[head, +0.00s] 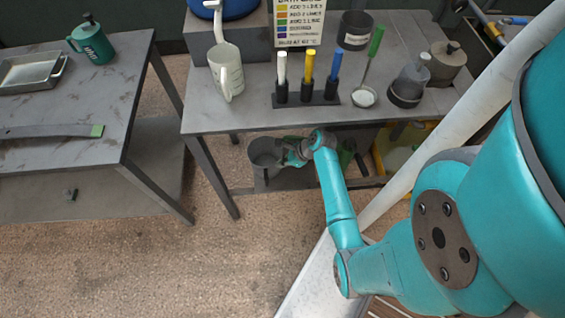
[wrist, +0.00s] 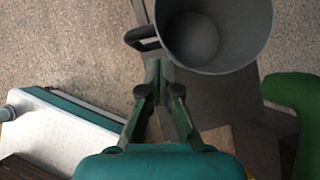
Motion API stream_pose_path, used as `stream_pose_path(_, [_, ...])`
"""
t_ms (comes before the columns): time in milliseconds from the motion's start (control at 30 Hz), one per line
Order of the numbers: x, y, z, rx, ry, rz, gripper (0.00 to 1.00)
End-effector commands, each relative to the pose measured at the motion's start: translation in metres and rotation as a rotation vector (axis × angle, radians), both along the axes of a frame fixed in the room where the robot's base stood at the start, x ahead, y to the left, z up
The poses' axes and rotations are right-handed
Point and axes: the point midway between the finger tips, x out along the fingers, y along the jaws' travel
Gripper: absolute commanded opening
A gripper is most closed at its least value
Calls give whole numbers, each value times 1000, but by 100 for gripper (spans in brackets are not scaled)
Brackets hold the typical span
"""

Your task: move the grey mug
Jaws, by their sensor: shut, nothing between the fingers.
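The grey mug (head: 265,150) is below the front edge of the right-hand table in the head view. It looks upright and open at the top. In the wrist view the mug (wrist: 232,62) fills the upper right, its inside empty, with its dark handle (wrist: 142,42) to the left. My gripper (head: 292,156) is right beside the mug. In the wrist view my gripper (wrist: 159,68) has its fingertips together, just below the handle and beside the mug's wall. I cannot tell whether they touch it or what the mug rests on.
The right-hand table (head: 200,118) carries a cream jug (head: 227,72), a rack of coloured tubes (head: 308,98) and several pots. A yellow container (head: 395,155) stands beneath it. The left table (head: 95,150) holds a teal can (head: 92,43). Open floor (head: 130,260) lies at the front left.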

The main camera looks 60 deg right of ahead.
Motion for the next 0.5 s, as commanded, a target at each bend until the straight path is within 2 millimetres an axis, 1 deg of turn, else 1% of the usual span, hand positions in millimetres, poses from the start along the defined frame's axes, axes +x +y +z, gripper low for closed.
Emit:
stream_pose_path(33, [9, 5, 0, 0, 0, 6, 0])
stream_pose_path(300, [53, 25, 0, -2, 0, 5, 0])
stream_pose_path(400, [68, 31, 0, -2, -1, 5, 0])
stream_pose_path(500, [78, 37, 0, -1, 0, 4, 0])
